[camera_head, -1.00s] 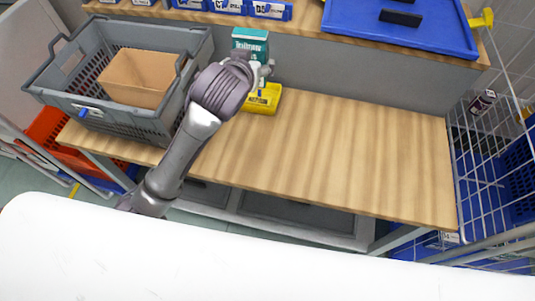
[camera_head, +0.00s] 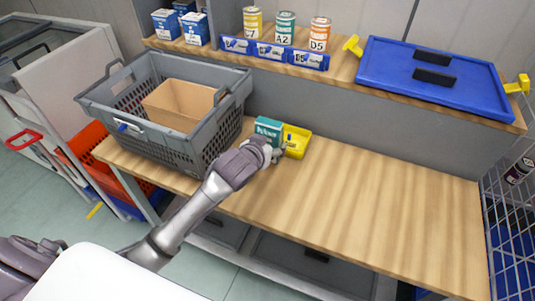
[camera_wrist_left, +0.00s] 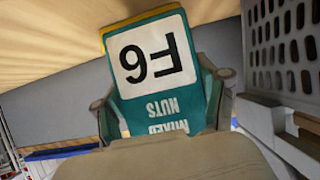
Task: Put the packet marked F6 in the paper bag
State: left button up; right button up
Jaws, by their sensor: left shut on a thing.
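The packet marked F6 is teal and white with a yellow edge. It fills the middle of the left wrist view (camera_wrist_left: 160,60), upside down there, with "MIXED NUTS" on it. In the head view the teal packet (camera_head: 268,127) shows at my left gripper (camera_head: 273,153). My left gripper is shut on it, with a finger at each side in the wrist view. The brown, open-topped paper bag (camera_head: 178,112) stands inside the grey crate, left of the gripper. Its inside is mostly hidden. My right gripper is not in view.
The grey crate (camera_head: 190,145) has raised walls between the gripper and the bag. The wooden table (camera_head: 370,205) is clear to the right.

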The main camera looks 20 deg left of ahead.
pick_arm(q)
jog(key=shift+w+a+f, duration=0.1)
jog(key=shift+a+f, duration=0.1)
jog(key=shift+a, duration=0.1)
jog(key=shift+f, duration=2)
jog(key=shift+f, duration=0.1)
jog(key=o, duration=1.2)
jog(key=shift+o, duration=0.2)
